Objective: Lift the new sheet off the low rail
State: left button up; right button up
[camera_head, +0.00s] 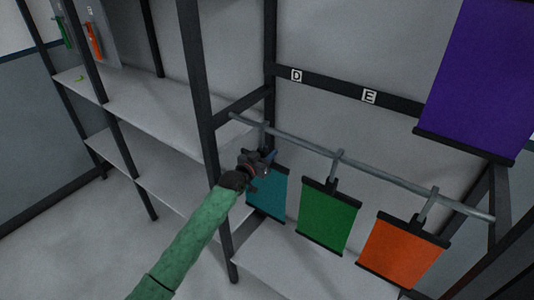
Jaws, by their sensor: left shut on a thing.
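My left gripper (257,163) is at the left end of the low rail (385,172), shut at the top of the teal sheet (268,192), where its hanger is. The gripper hides much of that hanger, and I cannot tell whether the hanger still touches the rail. A green sheet (327,216) and an orange sheet (401,250) hang from the same rail to the right, each by a grey hook with dark bars at top and bottom. My right gripper is not in view.
A large purple sheet (479,75) hangs higher at the right. Labels D (296,76) and E (369,96) mark the dark crossbar. A dark post (197,85) stands left of the rail. Grey shelves (135,105) at the left are mostly bare.

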pick_arm(q)
jog(key=shift+r+p, duration=0.65)
jog(key=shift+r, duration=0.5)
jog(key=shift+s+a, duration=0.1)
jog(key=p+v, duration=0.3)
jog(key=v, duration=0.9)
jog(key=shift+s+a, duration=0.2)
jog(key=shift+s, duration=0.15)
dwell(0.4)
dwell(0.4)
